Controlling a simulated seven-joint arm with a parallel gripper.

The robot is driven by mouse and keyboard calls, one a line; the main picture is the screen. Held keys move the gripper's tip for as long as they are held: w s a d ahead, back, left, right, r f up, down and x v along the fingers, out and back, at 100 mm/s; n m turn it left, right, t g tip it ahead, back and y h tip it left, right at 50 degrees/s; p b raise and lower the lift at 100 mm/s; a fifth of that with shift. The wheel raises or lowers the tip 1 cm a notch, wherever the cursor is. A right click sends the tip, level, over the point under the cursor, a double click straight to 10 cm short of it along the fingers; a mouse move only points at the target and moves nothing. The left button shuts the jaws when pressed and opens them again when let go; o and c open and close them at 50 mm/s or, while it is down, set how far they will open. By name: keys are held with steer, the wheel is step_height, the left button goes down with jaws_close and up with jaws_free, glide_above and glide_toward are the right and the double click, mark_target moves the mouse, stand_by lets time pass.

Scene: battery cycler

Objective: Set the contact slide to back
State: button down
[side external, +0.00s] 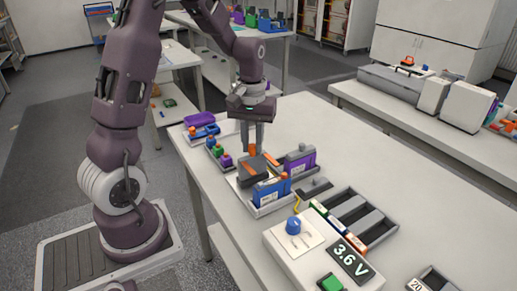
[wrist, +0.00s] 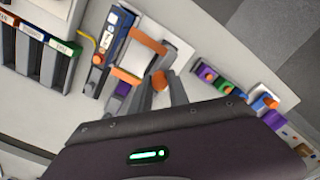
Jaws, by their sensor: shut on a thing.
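My gripper (side external: 253,147) points down over the fixture on the table and is shut on an orange knob (side external: 252,152). The knob stands at a dark grey block (side external: 252,172), which appears to be the contact slide.
A cycler box with a blue dial (side external: 293,225) and a 3.6 V display (side external: 348,258) is in front, beside a slotted rack (side external: 372,215). The table's right side is clear.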

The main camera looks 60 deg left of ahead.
steer(key=shift+a, duration=1.1)
steer(key=c, duration=1.3)
jaws_free()
steer(key=shift+o, duration=0.2)
step_height(320, 180, up, 7)
steer(key=shift+r, duration=0.1)
